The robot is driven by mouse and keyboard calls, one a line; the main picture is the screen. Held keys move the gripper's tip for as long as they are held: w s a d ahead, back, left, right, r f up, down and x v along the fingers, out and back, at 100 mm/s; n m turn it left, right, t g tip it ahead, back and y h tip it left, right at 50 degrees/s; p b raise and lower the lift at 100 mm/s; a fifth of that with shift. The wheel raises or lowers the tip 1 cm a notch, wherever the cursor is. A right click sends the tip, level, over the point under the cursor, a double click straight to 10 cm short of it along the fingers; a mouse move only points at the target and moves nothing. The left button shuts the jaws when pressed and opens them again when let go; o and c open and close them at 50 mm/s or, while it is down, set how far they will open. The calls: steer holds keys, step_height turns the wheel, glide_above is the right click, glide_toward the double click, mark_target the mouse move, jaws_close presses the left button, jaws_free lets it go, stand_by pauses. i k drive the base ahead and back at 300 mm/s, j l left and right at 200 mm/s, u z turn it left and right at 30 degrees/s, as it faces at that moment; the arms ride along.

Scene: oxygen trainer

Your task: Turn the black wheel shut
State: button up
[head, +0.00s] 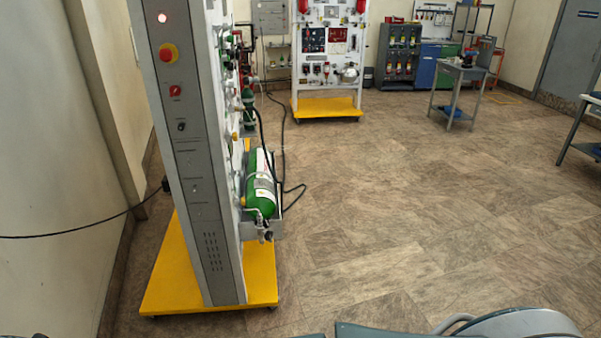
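The oxygen trainer panel (204,160) stands on the left, seen almost edge-on, on a yellow base (172,275). A green and white cylinder (261,190) lies on a bracket on its right side, with a small dark valve fitting (267,236) at its near end. I cannot make out a black wheel for certain; the panel's working face is turned away and only narrow slivers of its fittings show. My gripper is not in view.
A red mushroom button (169,53) is on the panel's edge. A black hose (283,140) hangs beside the cylinder. A second panel (327,60) stands at the back and a grey cart (461,75) at back right. The tiled floor (400,220) right of the trainer is clear.

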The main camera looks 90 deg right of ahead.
mark_target(269, 235)
steer(key=z, duration=0.4)
steer(key=k+l+z, duration=0.1)
steer(key=z, duration=0.25)
steer(key=k+l+z, duration=0.1)
steer(key=z, duration=0.3)
steer(key=i+j+z, duration=0.1)
steer(key=z, duration=0.25)
steer(key=j+z, duration=0.4)
steer(key=i+j+z, duration=0.1)
steer(key=z, duration=0.25)
